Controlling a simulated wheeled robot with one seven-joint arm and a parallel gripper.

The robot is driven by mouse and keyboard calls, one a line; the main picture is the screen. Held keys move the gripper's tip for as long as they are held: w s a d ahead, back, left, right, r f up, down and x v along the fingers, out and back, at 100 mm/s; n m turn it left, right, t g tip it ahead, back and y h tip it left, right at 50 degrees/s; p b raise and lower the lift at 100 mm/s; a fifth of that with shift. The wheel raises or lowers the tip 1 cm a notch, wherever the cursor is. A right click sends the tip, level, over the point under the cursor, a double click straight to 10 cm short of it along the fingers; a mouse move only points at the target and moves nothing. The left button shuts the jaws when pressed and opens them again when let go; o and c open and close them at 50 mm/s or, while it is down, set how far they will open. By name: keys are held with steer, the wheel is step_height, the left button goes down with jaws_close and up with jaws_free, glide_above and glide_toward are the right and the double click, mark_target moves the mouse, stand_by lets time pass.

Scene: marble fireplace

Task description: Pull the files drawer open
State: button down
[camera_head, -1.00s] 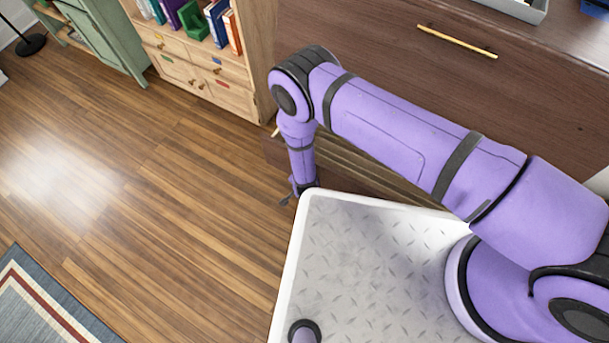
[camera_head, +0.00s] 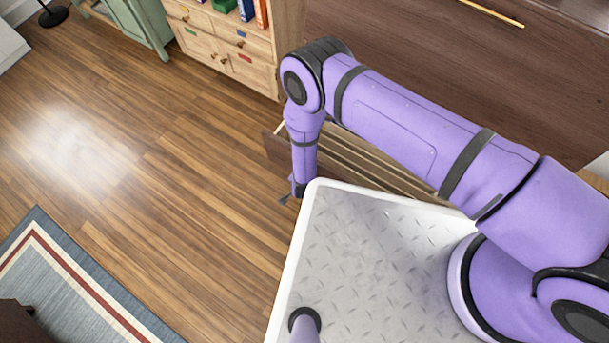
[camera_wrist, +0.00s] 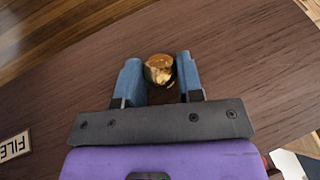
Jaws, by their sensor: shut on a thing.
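The files drawer is the low drawer of a dark brown wooden cabinet. Its front (camera_wrist: 240,75) fills much of the wrist view, with a partly cropped "FILE" label (camera_wrist: 14,146) at the left. In the head view the drawer (camera_head: 278,152) stands pulled out, its open top partly showing behind my arm. My gripper (camera_wrist: 159,68) has its two blue fingers on either side of a round gold knob, shut on it. In the head view my gripper (camera_head: 291,197) is small and low beside the drawer front, and the knob cannot be made out.
The cabinet's upper drawer has a gold bar handle (camera_head: 492,12) and looks shut. A light wood bookcase (camera_head: 235,65) stands left of the cabinet. Wooden floor (camera_head: 150,180) is clear to the left, with a striped rug (camera_head: 75,290) at lower left.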

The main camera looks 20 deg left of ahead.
steer(key=shift+s, duration=0.15)
steer(key=c, duration=0.8)
jaws_free()
steer(key=shift+o, duration=0.2)
steer(key=shift+r, duration=0.15)
steer(key=v, duration=1)
steer(key=shift+s+r, duration=0.2)
steer(key=shift+s, duration=0.05)
